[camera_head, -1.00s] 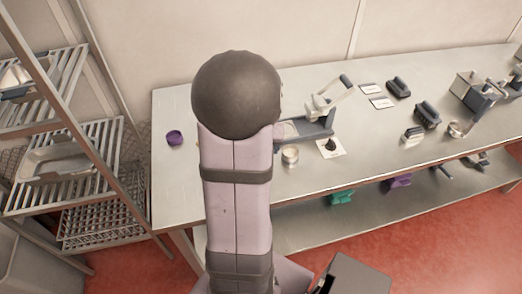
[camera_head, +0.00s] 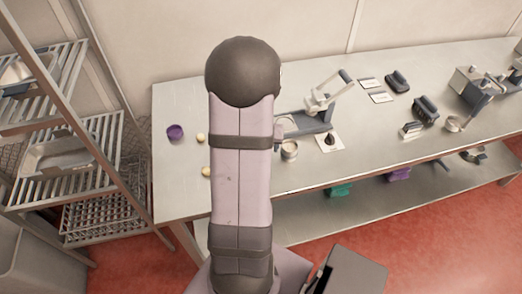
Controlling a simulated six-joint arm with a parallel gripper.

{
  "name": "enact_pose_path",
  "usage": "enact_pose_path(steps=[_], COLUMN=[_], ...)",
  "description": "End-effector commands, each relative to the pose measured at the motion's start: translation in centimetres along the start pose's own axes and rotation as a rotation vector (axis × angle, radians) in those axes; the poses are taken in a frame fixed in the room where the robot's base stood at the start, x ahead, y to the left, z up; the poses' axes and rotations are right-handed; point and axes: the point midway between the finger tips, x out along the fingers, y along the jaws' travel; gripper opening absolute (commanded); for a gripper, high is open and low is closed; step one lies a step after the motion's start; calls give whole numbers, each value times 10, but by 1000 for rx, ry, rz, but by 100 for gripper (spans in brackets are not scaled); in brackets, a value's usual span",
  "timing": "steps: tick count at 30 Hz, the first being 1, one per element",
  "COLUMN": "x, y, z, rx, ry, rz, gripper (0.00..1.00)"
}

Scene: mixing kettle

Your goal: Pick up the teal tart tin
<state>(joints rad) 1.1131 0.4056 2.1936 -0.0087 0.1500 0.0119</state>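I cannot make out a teal tart tin on the tabletop. A teal thing (camera_head: 340,189) shows on the lower shelf under the table's front edge, partly hidden by the tabletop; I cannot tell what it is. A small purple cup-like tin (camera_head: 174,131) stands at the table's left end. My arm rises through the middle of the view and covers part of the table. My gripper is not in view.
Two pale round pieces (camera_head: 201,137) lie left of my arm on the steel table (camera_head: 400,160). A round metal tin (camera_head: 289,150) and a lever press (camera_head: 318,115) stand right of it. Dark-handled tools (camera_head: 426,110) stand farther right. A wire rack (camera_head: 60,150) stands at left.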

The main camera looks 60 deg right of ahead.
Motion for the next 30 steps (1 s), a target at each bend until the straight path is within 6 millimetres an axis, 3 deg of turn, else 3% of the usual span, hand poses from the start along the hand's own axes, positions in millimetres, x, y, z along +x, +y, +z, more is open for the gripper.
enact_pose_path(steps=[9,20,26,30], x=[28,34,34,34], y=[-1,-1,-1,-1], z=[-1,-1,-1,-1], rx=[-1,-1,-1,0], ry=[-2,1,1,1], rz=[0,0,0,0], gripper=[66,66,23,23])
